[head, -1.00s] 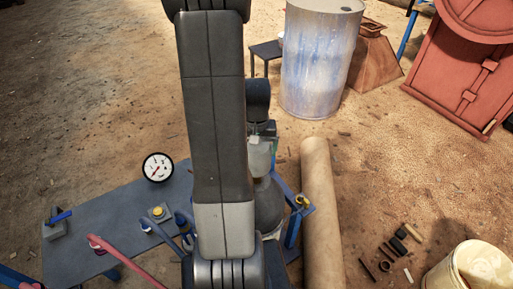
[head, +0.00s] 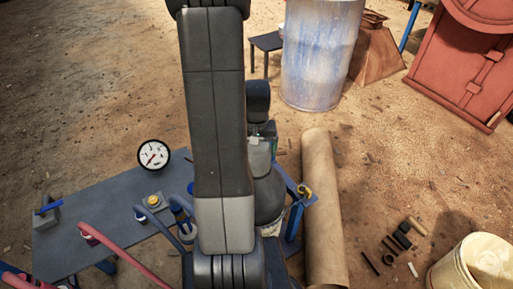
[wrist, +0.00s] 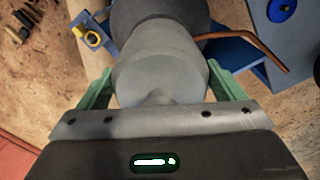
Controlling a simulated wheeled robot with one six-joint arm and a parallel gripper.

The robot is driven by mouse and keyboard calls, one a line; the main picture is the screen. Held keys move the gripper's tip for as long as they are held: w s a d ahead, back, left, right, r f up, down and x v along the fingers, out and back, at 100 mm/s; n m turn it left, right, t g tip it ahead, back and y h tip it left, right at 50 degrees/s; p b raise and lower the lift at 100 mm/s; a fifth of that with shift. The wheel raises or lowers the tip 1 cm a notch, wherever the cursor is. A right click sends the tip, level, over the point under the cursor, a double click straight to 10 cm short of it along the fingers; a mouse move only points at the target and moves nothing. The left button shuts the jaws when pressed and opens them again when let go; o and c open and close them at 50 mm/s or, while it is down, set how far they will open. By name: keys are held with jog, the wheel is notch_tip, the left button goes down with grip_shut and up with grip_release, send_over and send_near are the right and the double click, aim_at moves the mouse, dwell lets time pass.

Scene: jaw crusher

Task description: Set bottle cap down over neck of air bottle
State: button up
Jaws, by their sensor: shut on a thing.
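The bottle cap (wrist: 160,72) is a light grey, rounded piece between the green fingers of my gripper (wrist: 160,88) in the wrist view. My gripper is shut on it. In the head view the cap (head: 260,158) shows just right of my arm, directly above the dark grey air bottle (head: 268,200). The bottle (wrist: 150,10) also shows behind the cap in the wrist view. The cap's lower edge meets the bottle's shoulder in the picture; the neck is hidden, and I cannot tell whether the cap is fully seated.
A blue-grey bench (head: 100,215) with a pressure gauge (head: 154,155) lies left of my arm. A yellow fitting (head: 304,191) on a blue bracket stands right of the bottle, beside a long tan roll (head: 322,215). A drum (head: 320,50) stands behind.

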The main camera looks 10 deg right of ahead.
jog(key=shift+f, duration=0.4)
jog(key=o, duration=1)
jog(key=shift+c, duration=0.2)
notch_tip(320, 180, up, 14)
jog(key=shift+f+p, duration=0.1)
jog(key=shift+p, duration=0.6)
jog(key=shift+f, duration=0.1)
